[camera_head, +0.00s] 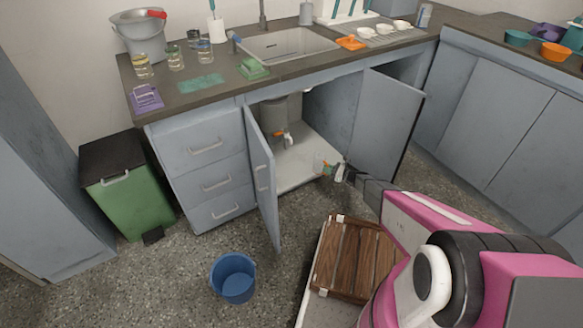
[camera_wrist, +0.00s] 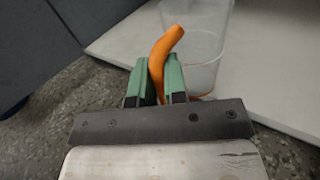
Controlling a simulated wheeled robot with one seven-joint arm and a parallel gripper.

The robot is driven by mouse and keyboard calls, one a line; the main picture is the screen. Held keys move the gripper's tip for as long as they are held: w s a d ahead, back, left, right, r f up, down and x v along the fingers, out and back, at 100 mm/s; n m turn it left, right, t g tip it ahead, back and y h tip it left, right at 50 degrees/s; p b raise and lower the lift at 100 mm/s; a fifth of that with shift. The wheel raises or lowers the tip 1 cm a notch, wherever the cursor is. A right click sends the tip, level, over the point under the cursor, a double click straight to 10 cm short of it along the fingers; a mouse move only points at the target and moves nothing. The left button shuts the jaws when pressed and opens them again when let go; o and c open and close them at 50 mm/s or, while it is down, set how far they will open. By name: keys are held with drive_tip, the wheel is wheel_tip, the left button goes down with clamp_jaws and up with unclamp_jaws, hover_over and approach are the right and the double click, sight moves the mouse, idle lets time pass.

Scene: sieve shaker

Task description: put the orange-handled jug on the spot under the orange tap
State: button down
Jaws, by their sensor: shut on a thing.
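The clear jug (camera_wrist: 208,45) with its orange handle (camera_wrist: 163,52) fills the top middle of the wrist view. My gripper (camera_wrist: 156,88) has its green fingers on both sides of the handle and is shut on it. In the head view the jug (camera_head: 319,164) is small, at the front edge of the white cabinet floor, with my gripper (camera_head: 336,172) to its right. I cannot tell whether its base touches the floor. The orange tap (camera_head: 284,136) is on a grey container (camera_head: 274,112) deeper in the cabinet, left of the jug. The spot below it looks bare.
The cabinet's left door (camera_head: 262,175) and right door (camera_head: 385,122) stand open on either side. The white cabinet floor (camera_head: 298,160) is mostly clear. A blue bucket (camera_head: 233,278) and a wooden crate (camera_head: 350,262) are in front. A green bin (camera_head: 128,195) stands left.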

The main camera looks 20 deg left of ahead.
drive_tip(key=shift+w+a+f, duration=0.35)
drive_tip(key=shift+a+f, duration=0.25)
drive_tip(key=shift+a, duration=2.3)
drive_tip(key=shift+w+a+f, duration=0.35)
drive_tip(key=shift+a+f, duration=0.25)
drive_tip(key=shift+a, duration=2.35)
drive_tip(key=shift+w+a+f, duration=0.35)
drive_tip(key=shift+a+f, duration=0.25)
drive_tip(key=shift+a, duration=2.3)
drive_tip(key=shift+f, duration=0.1)
drive_tip(key=c, duration=1.2)
unclamp_jaws()
drive_tip(key=shift+o, duration=0.2)
